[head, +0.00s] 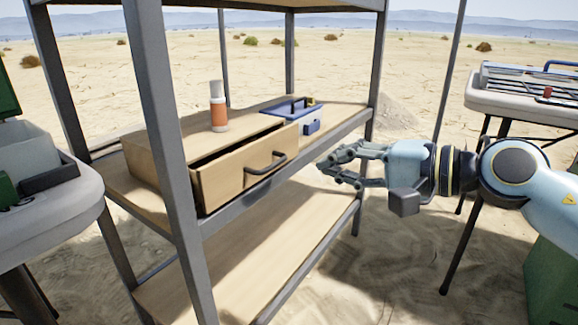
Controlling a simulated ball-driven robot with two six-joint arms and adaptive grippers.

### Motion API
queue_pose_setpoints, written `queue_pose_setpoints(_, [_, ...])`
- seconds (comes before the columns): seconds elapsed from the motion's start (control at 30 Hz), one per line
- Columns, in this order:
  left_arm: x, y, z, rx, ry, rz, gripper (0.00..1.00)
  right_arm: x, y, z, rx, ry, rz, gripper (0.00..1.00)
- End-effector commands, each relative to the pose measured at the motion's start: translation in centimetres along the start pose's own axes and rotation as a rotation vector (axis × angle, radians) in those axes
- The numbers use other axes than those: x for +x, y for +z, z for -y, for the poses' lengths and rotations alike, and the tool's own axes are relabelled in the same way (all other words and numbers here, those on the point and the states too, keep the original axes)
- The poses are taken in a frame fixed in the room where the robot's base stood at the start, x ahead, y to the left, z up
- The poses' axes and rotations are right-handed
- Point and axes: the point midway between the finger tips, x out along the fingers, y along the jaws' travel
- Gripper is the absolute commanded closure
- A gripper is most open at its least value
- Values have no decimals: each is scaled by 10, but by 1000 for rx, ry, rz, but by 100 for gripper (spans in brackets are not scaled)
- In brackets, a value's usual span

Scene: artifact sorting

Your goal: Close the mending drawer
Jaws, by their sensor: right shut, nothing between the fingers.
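The mending drawer (235,172) is a light wooden drawer with a dark bar handle (266,164), in a wooden box (158,148) on the middle shelf of a grey metal rack. It stands partly open, with a dark gap behind the top of its front. My right gripper (322,166) is to the right of the drawer front, pointing left toward the handle. Its fingers are shut and empty, and it looks apart from the handle. My left gripper is not in view.
An orange and white bottle (218,108) stands upright on the box. A blue tool case (300,117) sits behind it on the shelf. Rack posts (170,150) flank the drawer. White tables stand left (60,205) and right (520,104). The lower shelf (250,240) is bare.

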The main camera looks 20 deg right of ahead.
Motion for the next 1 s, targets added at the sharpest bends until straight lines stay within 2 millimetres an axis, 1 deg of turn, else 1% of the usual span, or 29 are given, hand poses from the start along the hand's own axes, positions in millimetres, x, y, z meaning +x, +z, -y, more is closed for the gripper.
queue_pose_setpoints(0.03, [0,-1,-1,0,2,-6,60,11,0,-2,5,-6,-2,100])
queue_pose_setpoints(0.2, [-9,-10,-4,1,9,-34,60,45,0,-1,5,-6,-1,100])
queue_pose_setpoints(0.3, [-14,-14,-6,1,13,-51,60,62,0,-2,5,-4,0,100])
queue_pose_setpoints(0.4, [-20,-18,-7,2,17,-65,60,75,0,-2,4,-2,1,100])
queue_pose_setpoints(0.5, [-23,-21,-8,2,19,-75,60,83,0,-1,3,-2,1,100])
queue_pose_setpoints(0.6, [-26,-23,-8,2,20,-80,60,87,0,0,1,-1,1,100])
queue_pose_setpoints(1.0, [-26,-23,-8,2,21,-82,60,89,0,0,1,-1,0,100])
